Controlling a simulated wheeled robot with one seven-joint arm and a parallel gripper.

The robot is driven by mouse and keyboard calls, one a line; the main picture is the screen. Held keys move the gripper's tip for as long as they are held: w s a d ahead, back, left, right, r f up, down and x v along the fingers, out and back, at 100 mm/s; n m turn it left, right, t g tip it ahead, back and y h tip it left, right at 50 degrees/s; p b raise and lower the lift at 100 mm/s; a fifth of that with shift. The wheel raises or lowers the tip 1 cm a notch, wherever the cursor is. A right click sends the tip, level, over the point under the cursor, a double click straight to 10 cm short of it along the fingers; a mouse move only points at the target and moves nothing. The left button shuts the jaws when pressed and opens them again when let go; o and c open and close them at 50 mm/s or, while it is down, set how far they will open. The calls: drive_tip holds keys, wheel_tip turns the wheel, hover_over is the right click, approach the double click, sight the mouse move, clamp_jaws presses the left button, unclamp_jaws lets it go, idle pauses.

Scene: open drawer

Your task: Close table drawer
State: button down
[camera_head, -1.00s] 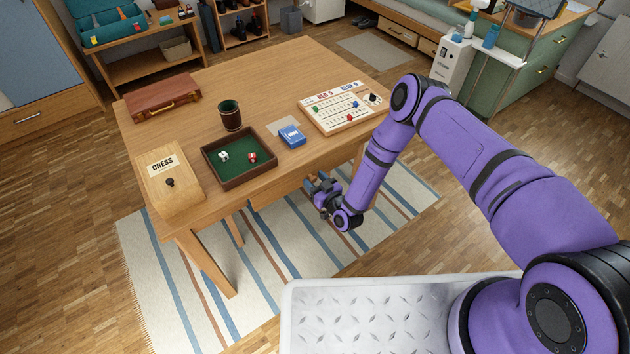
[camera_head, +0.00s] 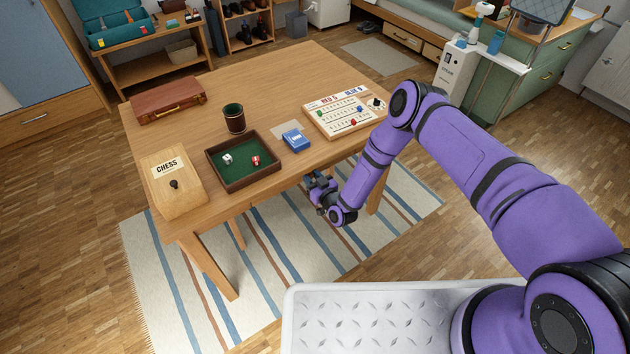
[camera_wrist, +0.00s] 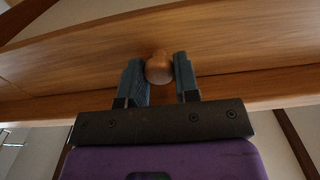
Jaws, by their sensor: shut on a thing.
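The wooden table (camera_head: 262,92) stands in front of me. In the wrist view its drawer front (camera_wrist: 240,48) is a long wooden panel with a round wooden knob (camera_wrist: 159,69). My gripper (camera_wrist: 157,62) has one finger on each side of the knob and is shut on it. In the head view my gripper (camera_head: 318,184) is low at the table's front edge, and the tabletop and my arm hide most of the drawer. I cannot tell exactly how far the drawer stands out.
On the tabletop are a chess box (camera_head: 172,182), a green-lined dice tray (camera_head: 243,178), a dice cup (camera_head: 234,118), a blue card box (camera_head: 295,140), a scoreboard (camera_head: 345,111) and a brown case (camera_head: 170,100). A striped rug (camera_head: 300,255) lies below. Floor is clear at the left.

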drive_tip(key=shift+w+a+r, duration=0.1)
drive_tip(key=shift+w, duration=0.05)
drive_tip(key=c, duration=0.9)
unclamp_jaws()
drive_tip(key=v, duration=1)
drive_tip(key=shift+s+d, duration=0.25)
drive_tip(key=shift+s, duration=0.05)
